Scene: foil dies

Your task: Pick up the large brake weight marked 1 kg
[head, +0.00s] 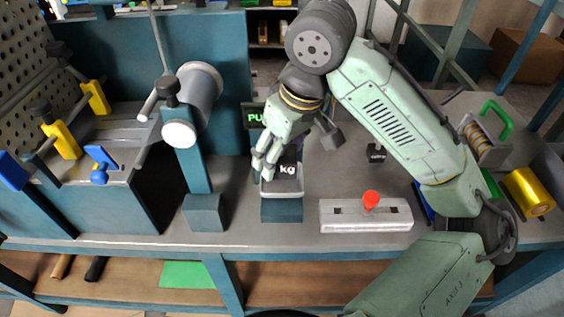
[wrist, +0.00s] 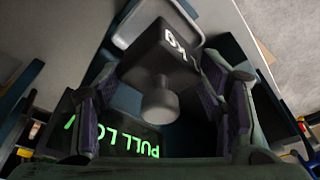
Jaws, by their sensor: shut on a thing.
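The large weight (head: 290,170) is a dark block with white "kg" lettering; the number is hidden. It sits low within the pale metal rim of a tray (head: 283,193) on a teal block. My gripper (head: 269,160) comes down on it from above, shut on it. In the wrist view the weight (wrist: 160,55) shows its dark body and round knob (wrist: 160,106), with a purple-padded finger on each side of my gripper (wrist: 158,95). I cannot tell whether the weight is lifted clear of the tray.
A display (head: 254,117) with green letters stands behind the weight. A smaller dark weight (head: 376,153) is at the back right. A metal plate with a red knob (head: 371,199) lies to the right. A roller on a teal post (head: 197,165) stands to the left.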

